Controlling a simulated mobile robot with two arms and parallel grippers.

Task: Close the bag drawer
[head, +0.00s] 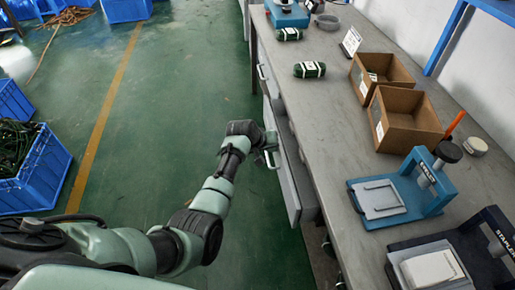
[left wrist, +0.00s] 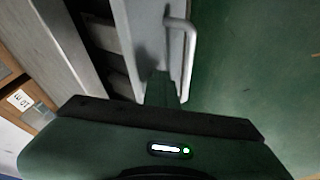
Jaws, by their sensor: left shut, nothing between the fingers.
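The bag drawer (head: 291,190) stands partly pulled out from under the grey workbench (head: 330,140), on its left side. In the left wrist view the drawer's pale front (left wrist: 147,35) carries a metal bar handle (left wrist: 190,50). Between the front and the bench edge, the dark inside (left wrist: 108,50) shows some greyish contents, too dim to name surely. My left gripper (head: 270,157) is at the drawer front, beside the handle. Its shut, empty fingers (left wrist: 163,88) overlap the front panel in the left wrist view; I cannot tell whether they touch it. My right gripper is out of view.
Another handle (head: 262,72) shows farther along the bench. Blue crates (head: 45,175) stand at the left. The green floor (head: 180,100) beside the bench is clear.

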